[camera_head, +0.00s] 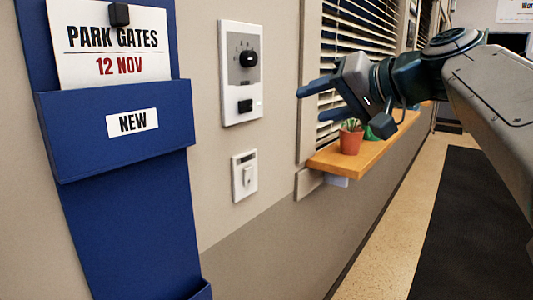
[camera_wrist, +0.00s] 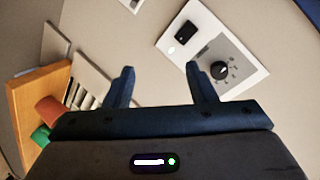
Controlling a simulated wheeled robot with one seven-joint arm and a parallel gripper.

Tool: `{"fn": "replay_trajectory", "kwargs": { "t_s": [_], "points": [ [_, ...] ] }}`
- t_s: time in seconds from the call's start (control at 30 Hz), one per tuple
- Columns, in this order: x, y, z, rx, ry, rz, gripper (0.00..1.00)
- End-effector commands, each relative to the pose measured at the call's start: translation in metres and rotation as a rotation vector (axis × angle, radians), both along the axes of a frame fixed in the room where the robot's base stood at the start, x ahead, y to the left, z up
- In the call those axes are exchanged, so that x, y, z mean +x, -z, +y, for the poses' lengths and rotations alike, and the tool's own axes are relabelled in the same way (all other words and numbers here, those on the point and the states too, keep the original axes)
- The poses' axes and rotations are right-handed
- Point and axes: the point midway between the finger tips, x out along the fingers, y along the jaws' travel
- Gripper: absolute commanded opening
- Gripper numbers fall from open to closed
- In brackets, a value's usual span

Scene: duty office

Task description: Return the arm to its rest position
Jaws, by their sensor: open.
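My gripper (camera_head: 316,101) is held out in the air at the end of my arm, in front of the window blinds. Its two fingers point left toward the wall panel. In the wrist view my gripper (camera_wrist: 158,82) shows both fingers well apart with nothing between them. It is open and empty. A white wall panel (camera_head: 228,103) with a black knob and a black button is left of the fingertips, apart from them in the head view. The panel also shows in the wrist view (camera_wrist: 235,85), at the upper right.
A wooden sill (camera_head: 323,161) with a potted cactus (camera_head: 351,139) lies below my gripper. A white switch (camera_head: 245,175) is under the panel. A blue wall holder (camera_head: 120,165) with a "PARK GATES" card (camera_head: 105,45) hangs at left. The dark floor mat (camera_head: 450,225) is clear.

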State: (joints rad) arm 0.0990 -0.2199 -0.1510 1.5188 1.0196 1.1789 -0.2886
Motion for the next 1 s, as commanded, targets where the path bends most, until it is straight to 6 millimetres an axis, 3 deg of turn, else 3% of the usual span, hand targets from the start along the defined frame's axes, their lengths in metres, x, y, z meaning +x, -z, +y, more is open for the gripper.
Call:
{"fn": "replay_trajectory", "kwargs": {
  "t_s": [0.03,0.27,0.4,0.6,0.8,1.0],
  "points": [
    [-0.004,0.002,0.001,-0.034,0.017,0.066,0.51],
    [-0.036,0.082,-0.004,-0.254,0.089,0.333,0.51],
    [-0.072,0.125,-0.012,-0.417,0.111,0.461,0.51],
    [-0.129,0.173,-0.03,-0.66,0.108,0.585,0.51],
    [-0.166,0.199,-0.045,-0.814,0.09,0.631,0.51],
    [-0.174,0.207,-0.049,-0.849,0.085,0.64,0.51]
  ]
}}
